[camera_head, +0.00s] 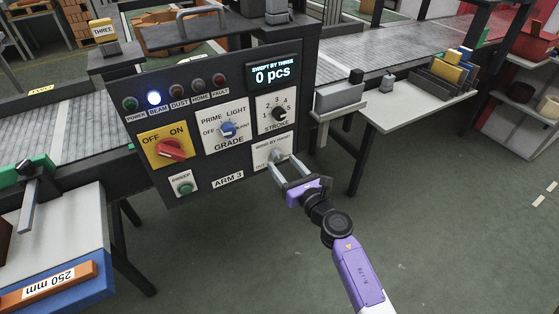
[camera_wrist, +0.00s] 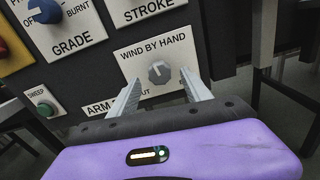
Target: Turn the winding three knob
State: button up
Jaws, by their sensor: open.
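The winding knob is a small grey faceted knob (camera_wrist: 159,72) on a white plate marked "WIND BY HAND" (camera_wrist: 154,50), low on the right of the dark ARM 3 panel. In the head view the knob (camera_head: 277,155) shows between my finger tips, partly covered by them. My gripper (camera_head: 286,168) has a purple body and two grey fingers. It is open, its fingers pointing at the plate. In the wrist view the fingers (camera_wrist: 162,93) stand left and right of the knob, with space on both sides. I cannot tell how far the tips are from the panel.
On the same panel are a blue GRADE knob (camera_head: 228,129), a black STROKE knob (camera_head: 279,113), a red switch (camera_head: 170,149) and a green SWEEP button (camera_head: 184,187). A side table (camera_head: 408,110) stands to the right. The floor (camera_head: 455,215) at lower right is clear.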

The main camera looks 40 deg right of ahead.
aim_at(277, 157)
jog(key=shift+x, duration=1.4)
jog(key=shift+c, duration=0.5)
grip_shut()
jog(key=shift+m, duration=0.4)
